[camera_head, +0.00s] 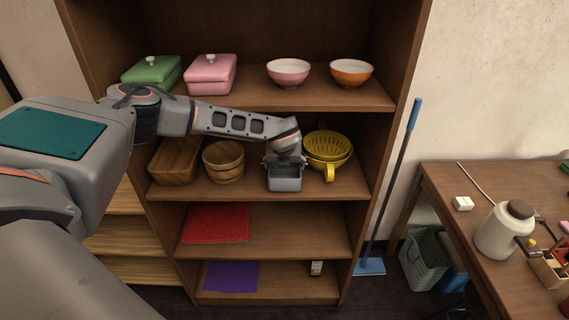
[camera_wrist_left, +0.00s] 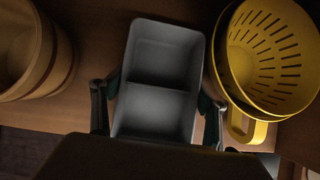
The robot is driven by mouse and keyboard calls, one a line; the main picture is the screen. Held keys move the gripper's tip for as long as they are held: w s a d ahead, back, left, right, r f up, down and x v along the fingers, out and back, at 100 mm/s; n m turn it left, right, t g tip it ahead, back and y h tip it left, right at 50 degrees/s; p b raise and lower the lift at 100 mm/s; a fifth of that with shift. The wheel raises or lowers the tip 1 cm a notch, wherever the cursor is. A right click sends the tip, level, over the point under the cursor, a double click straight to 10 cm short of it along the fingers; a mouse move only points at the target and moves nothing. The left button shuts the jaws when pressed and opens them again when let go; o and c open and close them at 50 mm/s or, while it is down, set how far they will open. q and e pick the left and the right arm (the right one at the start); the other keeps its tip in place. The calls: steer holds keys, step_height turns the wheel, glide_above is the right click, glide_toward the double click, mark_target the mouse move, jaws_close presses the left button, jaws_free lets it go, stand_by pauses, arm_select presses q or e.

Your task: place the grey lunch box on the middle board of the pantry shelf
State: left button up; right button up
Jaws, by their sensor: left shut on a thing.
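The grey lunch box (camera_head: 285,182) is open-topped and shows in the wrist view (camera_wrist_left: 153,113) with a divider making two compartments. My left gripper (camera_head: 284,160) is shut on it, with one finger on each side in the wrist view (camera_wrist_left: 156,108). The box is upright at the second visible board (camera_head: 245,190) of the pantry shelf, between a round wooden tub and a yellow colander. I cannot tell whether its bottom touches the board. My right gripper is not in view.
The yellow colander (camera_head: 327,147) is close on the right, its handle beside the box. The wooden tub (camera_head: 223,160) and wooden tray (camera_head: 175,160) stand left. Dishes and bowls fill the board above. Below lie a red mat (camera_head: 216,223) and purple mat (camera_head: 231,275).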

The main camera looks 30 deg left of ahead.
arm_select(q)
steer(key=o, duration=1)
steer(key=shift+f, duration=0.1)
steer(key=shift+o, duration=0.8)
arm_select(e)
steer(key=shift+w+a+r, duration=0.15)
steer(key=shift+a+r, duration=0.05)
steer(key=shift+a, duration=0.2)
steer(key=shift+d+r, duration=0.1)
